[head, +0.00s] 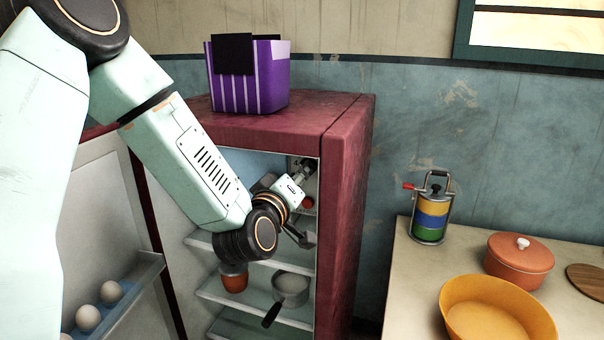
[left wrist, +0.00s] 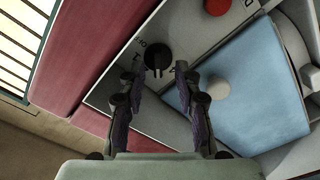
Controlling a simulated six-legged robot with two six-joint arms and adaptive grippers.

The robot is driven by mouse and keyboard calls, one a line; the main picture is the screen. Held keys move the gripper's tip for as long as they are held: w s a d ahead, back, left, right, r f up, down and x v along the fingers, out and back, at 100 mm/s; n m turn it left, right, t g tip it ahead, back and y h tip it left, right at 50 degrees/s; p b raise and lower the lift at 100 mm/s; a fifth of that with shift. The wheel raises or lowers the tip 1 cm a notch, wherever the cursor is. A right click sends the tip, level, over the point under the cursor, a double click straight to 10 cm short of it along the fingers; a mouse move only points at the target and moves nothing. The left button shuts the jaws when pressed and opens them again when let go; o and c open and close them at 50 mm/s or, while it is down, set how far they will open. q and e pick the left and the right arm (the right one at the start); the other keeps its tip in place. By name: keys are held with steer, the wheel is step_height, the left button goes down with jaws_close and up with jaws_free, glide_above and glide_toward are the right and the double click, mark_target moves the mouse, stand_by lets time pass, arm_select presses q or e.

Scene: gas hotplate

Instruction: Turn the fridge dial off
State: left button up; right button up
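The open dark red fridge (head: 345,190) stands in the middle of the head view. In the left wrist view a round black dial (left wrist: 157,55) sits on a grey panel (left wrist: 120,95) with small lettering around it. My left gripper (left wrist: 159,73) is open, its two dark fingers apart on either side just short of the dial. Nothing is between the fingers. In the head view my left gripper (head: 304,168) is inside the upper fridge and hides the dial; finger contact cannot be told.
A red button (left wrist: 217,6) and a round pale knob (left wrist: 218,88) are near the dial. Shelves below hold an orange pot (head: 233,282) and a saucepan (head: 290,288). The fridge door (head: 105,200) is open at left, with eggs (head: 110,291). A purple crate (head: 262,82) stands on top.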

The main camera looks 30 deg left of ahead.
arm_select(q)
steer(key=shift+x, duration=0.85)
steer(key=shift+w+d, duration=0.15)
steer(key=shift+d, duration=0.15)
steer(key=c, duration=0.4)
steer(key=shift+a, duration=0.2)
jaws_close()
steer(key=shift+d, duration=0.1)
